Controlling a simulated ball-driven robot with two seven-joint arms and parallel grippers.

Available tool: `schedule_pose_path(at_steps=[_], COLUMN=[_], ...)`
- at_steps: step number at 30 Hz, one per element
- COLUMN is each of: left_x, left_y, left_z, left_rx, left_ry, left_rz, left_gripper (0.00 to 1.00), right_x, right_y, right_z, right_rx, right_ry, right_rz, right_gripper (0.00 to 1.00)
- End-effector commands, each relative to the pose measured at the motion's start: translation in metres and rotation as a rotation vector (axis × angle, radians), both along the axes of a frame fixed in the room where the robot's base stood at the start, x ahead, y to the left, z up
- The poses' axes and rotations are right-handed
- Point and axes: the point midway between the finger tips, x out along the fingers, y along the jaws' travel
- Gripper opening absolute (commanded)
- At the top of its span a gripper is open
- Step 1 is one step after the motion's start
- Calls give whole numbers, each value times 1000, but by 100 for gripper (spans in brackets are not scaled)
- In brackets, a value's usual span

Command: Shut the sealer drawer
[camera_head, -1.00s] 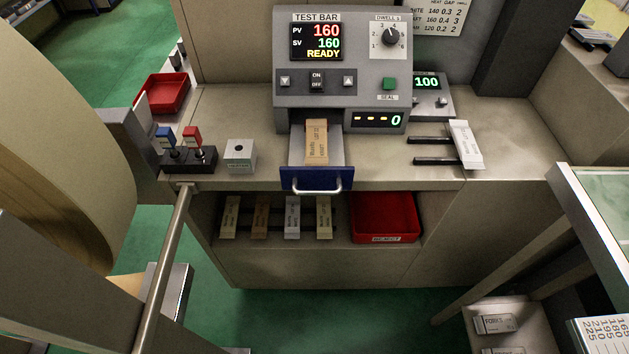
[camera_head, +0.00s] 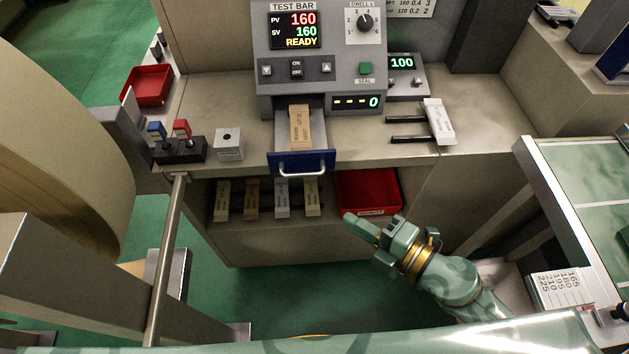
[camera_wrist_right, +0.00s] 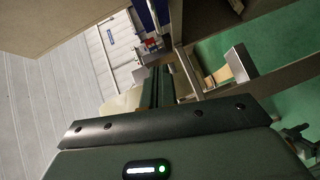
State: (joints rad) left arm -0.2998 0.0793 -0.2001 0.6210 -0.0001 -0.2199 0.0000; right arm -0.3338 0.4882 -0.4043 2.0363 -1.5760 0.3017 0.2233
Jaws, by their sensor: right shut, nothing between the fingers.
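The sealer drawer (camera_head: 302,162) has a dark blue front with a silver handle. It stands pulled out toward me from the grey test bar sealer (camera_head: 318,65), and a tan labelled packet (camera_head: 300,127) lies in it. My right gripper (camera_head: 350,219) is shut and empty. In the right wrist view my gripper's dark body fills the lower part. My left gripper is not in view.
A red bin (camera_head: 368,190) and several packets on a rack sit on the shelf below. A lever box (camera_head: 180,150) and a small grey block (camera_head: 229,144) stand left of the drawer. A white packet (camera_head: 438,122) rests on prongs at right. A green-topped table (camera_head: 590,190) borders the right.

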Motion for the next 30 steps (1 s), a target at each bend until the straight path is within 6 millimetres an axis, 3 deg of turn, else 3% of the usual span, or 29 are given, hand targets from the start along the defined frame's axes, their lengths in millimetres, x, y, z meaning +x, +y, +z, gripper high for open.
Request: schedule_pose_path(at_steps=[5, 17, 24, 30], left_x=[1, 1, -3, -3], left_y=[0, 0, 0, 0], left_z=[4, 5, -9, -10], left_rx=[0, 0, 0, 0], left_ry=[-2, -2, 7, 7], left_rz=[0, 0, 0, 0], left_gripper=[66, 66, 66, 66], right_x=[13, 70, 100, 106], right_y=[14, 74, 71, 71], right_z=[-1, -15, -24, -24], right_rx=[-2, -2, -4, -4], right_ry=[-6, -4, -1, -1], right_rz=[4, 4, 1, 1], right_gripper=[0, 0, 0, 0])
